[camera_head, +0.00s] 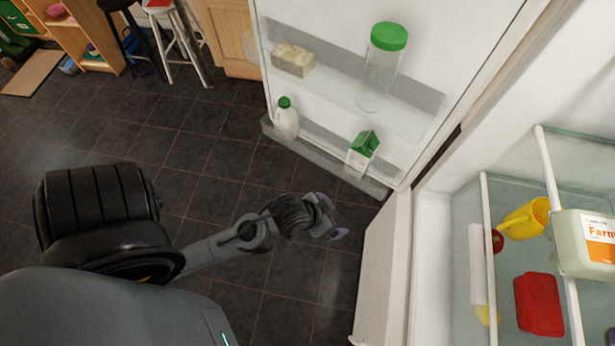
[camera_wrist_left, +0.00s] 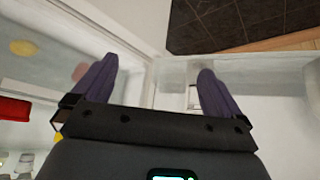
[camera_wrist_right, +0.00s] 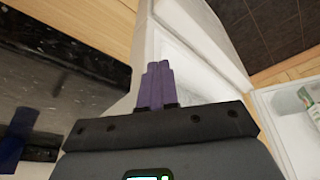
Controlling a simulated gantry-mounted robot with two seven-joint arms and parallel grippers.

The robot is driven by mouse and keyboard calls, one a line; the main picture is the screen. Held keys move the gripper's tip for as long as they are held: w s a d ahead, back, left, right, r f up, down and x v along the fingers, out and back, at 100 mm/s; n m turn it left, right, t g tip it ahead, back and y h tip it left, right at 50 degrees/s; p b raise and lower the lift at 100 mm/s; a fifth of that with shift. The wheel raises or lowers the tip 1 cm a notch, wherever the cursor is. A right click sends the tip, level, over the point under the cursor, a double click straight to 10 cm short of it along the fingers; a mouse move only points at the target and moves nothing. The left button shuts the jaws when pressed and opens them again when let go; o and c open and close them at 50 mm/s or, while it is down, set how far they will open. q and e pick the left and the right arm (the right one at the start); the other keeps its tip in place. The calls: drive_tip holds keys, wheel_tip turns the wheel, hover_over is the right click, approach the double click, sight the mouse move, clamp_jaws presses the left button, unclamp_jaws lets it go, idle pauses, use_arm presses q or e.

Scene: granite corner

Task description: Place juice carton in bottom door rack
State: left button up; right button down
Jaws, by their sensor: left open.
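The juice carton (camera_head: 361,155), white with a green top, stands in the bottom door rack (camera_head: 330,161) of the open fridge door, toward the hinge end. My left gripper (camera_head: 338,229) is in front of and below the rack in the head view, clear of the carton. Its purple fingers are spread with nothing between them in the left wrist view (camera_wrist_left: 155,85). My right gripper (camera_wrist_right: 157,85) has its fingers together and empty in the right wrist view. A green-and-white pack, probably the carton, shows partly at that view's right edge (camera_wrist_right: 309,97).
A white bottle with a green cap (camera_head: 286,120) shares the bottom rack. A green-lidded clear jar (camera_head: 381,70) and a pale box (camera_head: 293,59) sit in the rack above. Fridge shelves at right hold a red container (camera_head: 539,304) and a yellow jug (camera_head: 526,219). Open floor lies left of the door.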

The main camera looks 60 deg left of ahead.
use_arm(q)
drive_tip(key=s+r+m+g, duration=0.1)
drive_tip(key=s+g, duration=0.2)
drive_tip(key=s, duration=0.3)
drive_tip(key=shift+s+r+m, duration=0.15)
drive_tip(key=shift+s+m, duration=0.15)
drive_tip(key=shift+s, duration=0.1)
drive_tip(key=shift+a+r, duration=0.1)
wheel_tip(320, 180, up, 13)
drive_tip(key=p, duration=1.2)
drive_tip(key=shift+p, duration=0.4)
drive_tip(key=shift+f, duration=0.25)
